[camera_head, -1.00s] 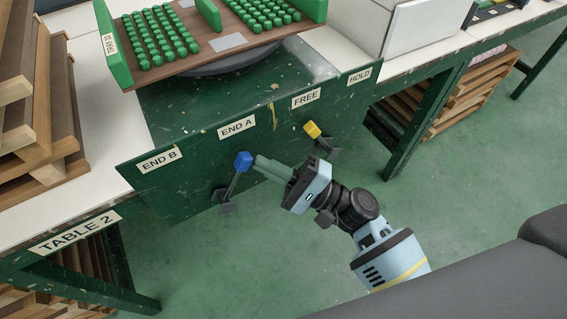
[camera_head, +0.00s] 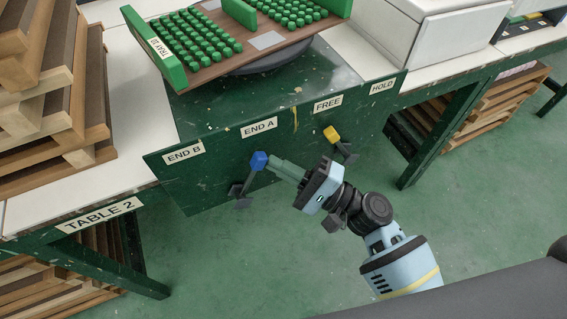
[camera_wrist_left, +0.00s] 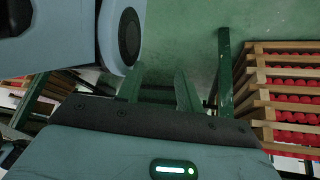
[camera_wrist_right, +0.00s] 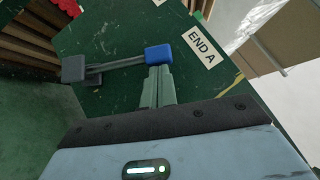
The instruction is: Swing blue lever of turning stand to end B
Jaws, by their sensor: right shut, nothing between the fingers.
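The blue lever's knob (camera_head: 259,160) stands below the END A label (camera_head: 259,127) on the green front panel, its arm slanting down-left to a dark pivot. The END B label (camera_head: 184,152) is further left. My right gripper (camera_head: 275,165) is shut and empty, its fingertips at the right side of the knob. In the right wrist view the shut fingers (camera_wrist_right: 158,86) end right at the blue knob (camera_wrist_right: 158,55); whether they touch cannot be told. My left gripper (camera_wrist_left: 158,88) shows only in its wrist view, with fingers apart and nothing between them.
A yellow lever (camera_head: 331,133) stands below the FREE label, right of the blue one. The turning stand (camera_head: 275,62) carries a brown tray (camera_head: 215,78) with green pieces. Wooden pallets (camera_head: 60,140) stack at left. The floor before the panel is clear.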

